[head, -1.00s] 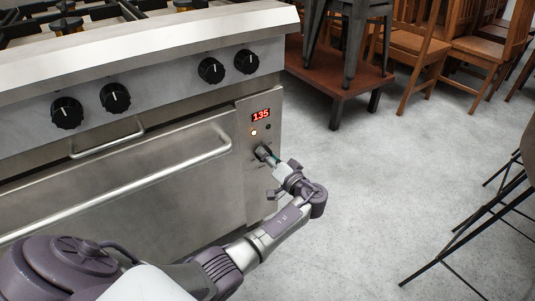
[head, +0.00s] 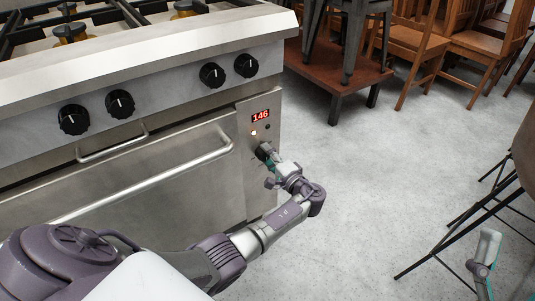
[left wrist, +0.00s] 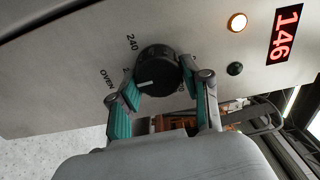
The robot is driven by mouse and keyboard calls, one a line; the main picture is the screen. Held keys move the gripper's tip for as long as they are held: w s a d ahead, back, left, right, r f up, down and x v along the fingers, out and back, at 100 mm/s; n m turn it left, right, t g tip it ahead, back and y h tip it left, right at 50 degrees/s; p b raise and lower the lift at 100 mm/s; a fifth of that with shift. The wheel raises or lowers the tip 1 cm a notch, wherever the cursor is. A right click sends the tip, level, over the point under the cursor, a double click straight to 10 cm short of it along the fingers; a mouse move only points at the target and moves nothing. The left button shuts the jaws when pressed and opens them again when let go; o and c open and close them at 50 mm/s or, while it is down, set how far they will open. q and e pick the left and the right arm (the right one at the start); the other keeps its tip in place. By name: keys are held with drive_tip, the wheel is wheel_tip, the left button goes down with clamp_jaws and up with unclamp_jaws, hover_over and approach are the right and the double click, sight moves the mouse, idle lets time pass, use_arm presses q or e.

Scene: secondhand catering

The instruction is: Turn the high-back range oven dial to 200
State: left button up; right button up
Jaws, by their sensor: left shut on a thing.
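The oven dial (left wrist: 157,62) is a round black knob with a white pointer line, on the steel panel of the range (head: 75,190). The mark 240 and the word OVEN show beside it; other marks are hidden by my fingers. My left gripper (left wrist: 166,88) is shut on the dial, one teal-padded finger on each side. In the head view my left gripper (head: 269,155) hides most of the dial. The red display (head: 260,116) above reads 146, also in the left wrist view (left wrist: 286,33). Part of my right gripper (head: 485,262) shows at the lower right, away from the range.
A lit amber lamp (left wrist: 237,22) and a dark lamp (left wrist: 235,69) sit by the display. Several black burner knobs (head: 120,104) and an oven door handle (head: 150,183) are left of the dial. Wooden chairs (head: 415,45) stand behind. Grey floor (head: 365,170) right of the range is clear.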

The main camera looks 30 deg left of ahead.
idle(0.3)
use_arm(q)
drive_tip(key=shift+f, duration=0.1)
drive_tip(key=o, duration=1.2)
drive_tip(key=shift+c, duration=0.2)
drive_tip(key=v, duration=1.2)
